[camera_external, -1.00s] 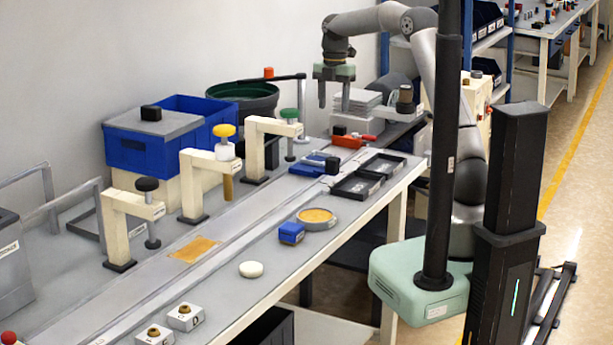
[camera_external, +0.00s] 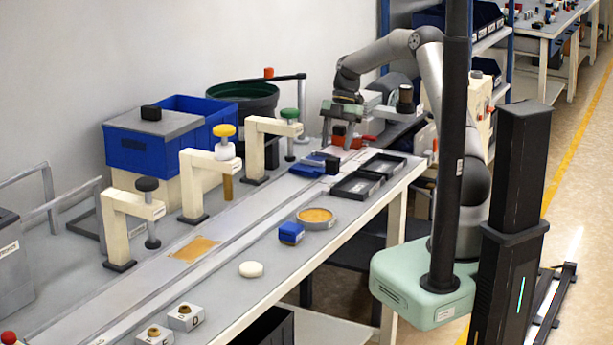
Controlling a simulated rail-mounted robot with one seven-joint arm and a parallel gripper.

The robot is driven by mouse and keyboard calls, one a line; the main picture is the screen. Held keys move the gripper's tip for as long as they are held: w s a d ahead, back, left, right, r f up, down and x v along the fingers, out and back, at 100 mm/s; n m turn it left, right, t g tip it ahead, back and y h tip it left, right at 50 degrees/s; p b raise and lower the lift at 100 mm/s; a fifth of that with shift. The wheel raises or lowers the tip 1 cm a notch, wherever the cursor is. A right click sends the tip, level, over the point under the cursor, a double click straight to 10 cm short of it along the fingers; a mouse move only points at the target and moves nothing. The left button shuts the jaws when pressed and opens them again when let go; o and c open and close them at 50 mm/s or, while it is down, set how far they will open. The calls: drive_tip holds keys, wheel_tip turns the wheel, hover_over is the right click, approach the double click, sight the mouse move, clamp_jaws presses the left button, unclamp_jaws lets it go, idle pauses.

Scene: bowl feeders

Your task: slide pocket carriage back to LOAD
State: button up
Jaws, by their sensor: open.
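My gripper (camera_external: 338,133) is open at the far end of the bench, pointing down. Its fingers are low, around or just above a small red fixture (camera_external: 356,143) with a red handle. I cannot tell whether they touch it. Just nearer on the track is a blue block (camera_external: 309,168) with a black knob (camera_external: 332,166), apart from the gripper. I cannot tell for certain which of these two is the pocket carriage. No LOAD marking is readable. A long grey track (camera_external: 225,222) runs along the bench with an orange-tan patch (camera_external: 194,249) on it.
Cream posts with a black (camera_external: 147,184), a yellow (camera_external: 224,131) and a green knob (camera_external: 289,114) line the track's left. Black trays (camera_external: 357,186), a round tan dish (camera_external: 316,218), a blue block (camera_external: 291,233) and a white puck (camera_external: 251,269) lie right. A dark green bowl (camera_external: 243,91) stands behind.

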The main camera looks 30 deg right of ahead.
sight(333, 158)
drive_tip(key=x, duration=0.6)
